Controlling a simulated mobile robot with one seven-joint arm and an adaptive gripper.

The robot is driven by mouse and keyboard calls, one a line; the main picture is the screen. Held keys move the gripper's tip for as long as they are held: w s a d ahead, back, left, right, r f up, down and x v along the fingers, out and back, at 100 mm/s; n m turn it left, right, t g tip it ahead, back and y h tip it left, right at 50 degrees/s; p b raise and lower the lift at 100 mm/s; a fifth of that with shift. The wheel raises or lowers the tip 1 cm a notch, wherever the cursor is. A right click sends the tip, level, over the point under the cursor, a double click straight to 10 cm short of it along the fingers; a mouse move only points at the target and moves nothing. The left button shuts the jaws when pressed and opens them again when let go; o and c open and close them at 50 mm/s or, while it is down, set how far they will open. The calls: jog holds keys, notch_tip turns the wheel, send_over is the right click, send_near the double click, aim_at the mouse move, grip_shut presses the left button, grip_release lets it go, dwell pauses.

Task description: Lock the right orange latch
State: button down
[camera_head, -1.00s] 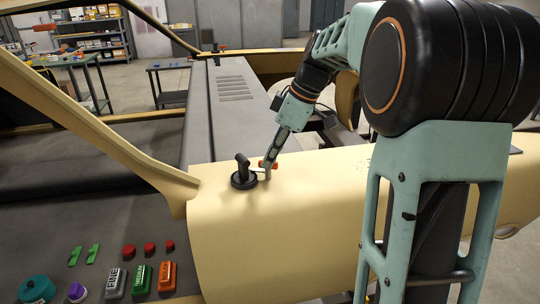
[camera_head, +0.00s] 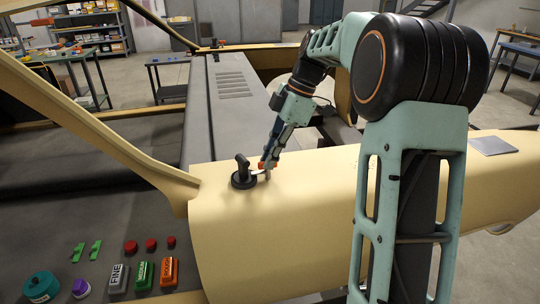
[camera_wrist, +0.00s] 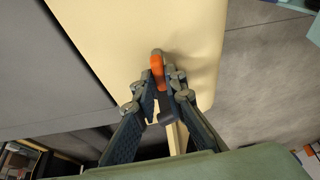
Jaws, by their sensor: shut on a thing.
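The orange latch (camera_head: 262,165) sits beside a black, round-based clamp with an upright handle (camera_head: 243,174) on the cream shell (camera_head: 300,190). In the wrist view the orange latch (camera_wrist: 157,70) lies at the fingertips. My gripper (camera_head: 265,168) reaches down to it just right of the clamp; in the wrist view, its fingers (camera_wrist: 160,84) are closed around the latch. A dark part (camera_wrist: 167,108) shows between the fingers. The fingers hide part of the latch, and its exact lock position cannot be told.
A similar dark fitting with a red-orange part (camera_head: 217,43) stands at the far end of the shell. A grey plate (camera_head: 491,146) lies on the shell at right.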

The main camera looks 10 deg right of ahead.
jog(key=c, duration=2)
grip_release()
jog(key=v, duration=1.2)
jog(key=shift+a, duration=0.15)
